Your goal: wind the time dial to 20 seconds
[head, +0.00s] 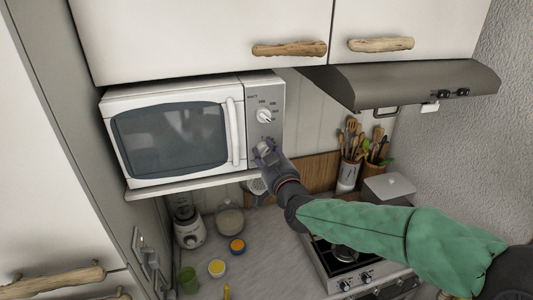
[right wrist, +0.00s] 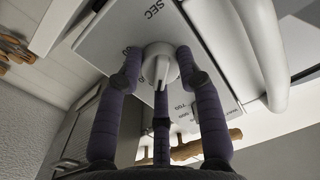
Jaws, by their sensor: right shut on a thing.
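The white microwave (head: 170,125) stands on a shelf, with a grey control panel (head: 262,92) on its right side. The upper white dial (head: 265,116) is uncovered. My right gripper (head: 266,152) is at the lower part of the panel and hides the lower dial in the head view. In the right wrist view the round white time dial (right wrist: 159,58) sits between the purple fingers of my right gripper (right wrist: 158,64), which are shut on its sides. A "SEC" marking shows beside it. Its setting cannot be read clearly. My left gripper is not in view.
The microwave door handle (head: 236,132) is close left of the panel. The range hood (head: 405,82) is above right, and utensil holders (head: 347,175) stand behind my right arm. Bowls and a blender (head: 189,228) stand on the counter below.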

